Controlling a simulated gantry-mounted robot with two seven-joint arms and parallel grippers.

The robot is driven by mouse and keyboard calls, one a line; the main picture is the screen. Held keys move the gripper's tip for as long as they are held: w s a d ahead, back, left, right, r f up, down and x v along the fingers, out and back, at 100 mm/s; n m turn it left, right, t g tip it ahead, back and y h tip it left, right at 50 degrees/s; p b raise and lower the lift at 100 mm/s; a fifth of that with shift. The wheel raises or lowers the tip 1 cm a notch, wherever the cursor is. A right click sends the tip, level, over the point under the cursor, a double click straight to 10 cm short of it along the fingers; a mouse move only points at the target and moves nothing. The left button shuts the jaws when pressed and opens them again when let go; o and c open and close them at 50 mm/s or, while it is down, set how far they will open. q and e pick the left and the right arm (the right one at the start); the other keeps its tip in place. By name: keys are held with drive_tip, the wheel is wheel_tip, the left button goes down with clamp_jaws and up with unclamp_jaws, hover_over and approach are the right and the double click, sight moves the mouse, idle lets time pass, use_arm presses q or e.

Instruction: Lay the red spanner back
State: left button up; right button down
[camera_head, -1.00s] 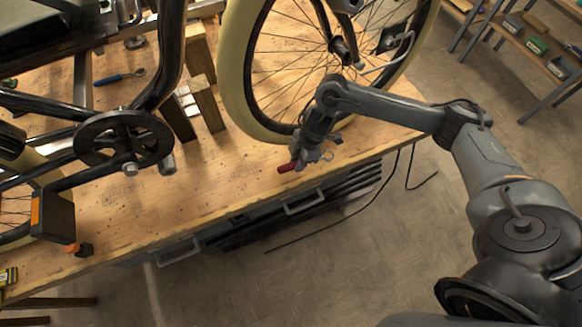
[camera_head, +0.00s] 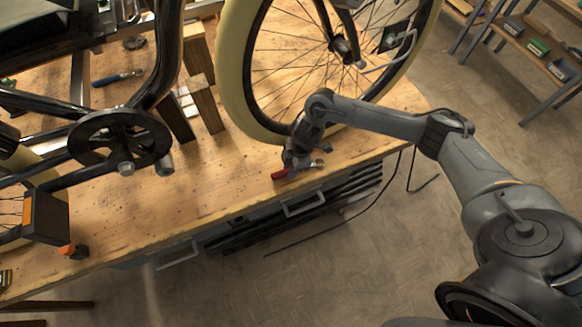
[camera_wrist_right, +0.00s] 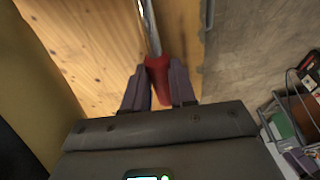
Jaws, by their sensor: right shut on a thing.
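The red spanner (camera_head: 280,174) has a red handle and a bright metal shaft. It is low over the front edge of the wooden workbench (camera_head: 235,185), its metal end pointing right in the head view. My right gripper (camera_head: 295,164) is shut on its red handle. The right wrist view shows the handle (camera_wrist_right: 157,80) between the two fingers (camera_wrist_right: 158,90), with the shaft running away over the wood. I cannot tell whether the spanner touches the bench top. My left gripper is not in view.
A wheel with a cream tyre (camera_head: 232,70) stands just behind my right gripper. The black trike frame (camera_head: 120,140) fills the left. A blue-handled tool (camera_head: 117,78) lies farther back. Drawers (camera_head: 305,202) are under the bench edge. Bare wood lies left of the spanner.

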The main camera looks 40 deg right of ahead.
drive_tip(key=shift+f, duration=0.1)
drive_tip(key=c, duration=1.1)
unclamp_jaws()
drive_tip(key=shift+o, duration=0.9)
drive_tip(key=w+p+v, duration=0.1)
drive_tip(key=p+v, duration=0.2)
drive_tip(key=v, duration=0.7)
drive_tip(key=s+a+r+m+t+y, duration=0.1)
drive_tip(key=a+t, duration=0.2)
drive_tip(key=a, duration=0.7)
drive_tip(key=s+a+r+m+t+y, duration=0.1)
drive_tip(key=s+a+t, duration=0.15)
drive_tip(key=a, duration=0.85)
drive_tip(key=s+d+f+m+g+h, duration=0.1)
drive_tip(key=s+d+m+h, duration=0.1)
drive_tip(key=s+d+m, duration=0.2)
drive_tip(key=s+d+f+m+g+h, duration=0.1)
drive_tip(key=s+d+m, duration=0.4)
drive_tip(key=s, duration=0.6)
drive_tip(key=shift+s+d+m+g+h, duration=0.3)
drive_tip(key=shift+d+g+h, duration=0.25)
drive_tip(key=shift+d+h, duration=0.4)
